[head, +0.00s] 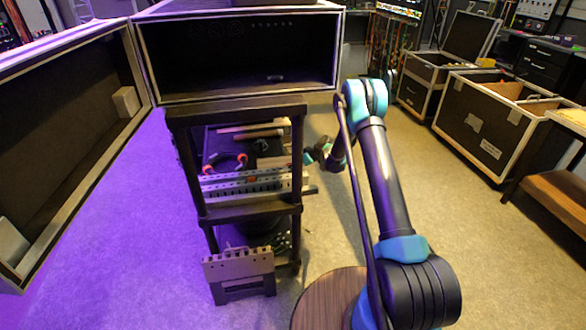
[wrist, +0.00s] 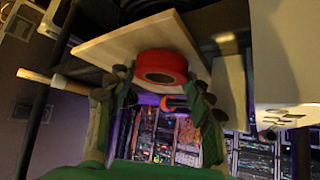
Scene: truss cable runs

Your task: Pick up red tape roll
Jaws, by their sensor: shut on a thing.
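The red tape roll (wrist: 162,66) shows in the wrist view between the fingertips of my gripper (wrist: 158,88), against a pale wooden board (wrist: 105,46). My gripper is shut on the roll, one finger on each side of it. In the head view my gripper (head: 318,152) is at the right side of the dark shelf cart (head: 235,111), at the height of its upper shelf. I cannot make out the roll in the head view.
The shelf holds an orange-and-black curved item (head: 225,162), perforated metal bars (head: 240,184) and wooden pieces (head: 252,132). Open flight cases (head: 490,125) and a wooden bench (head: 555,195) stand right. Floor between is clear.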

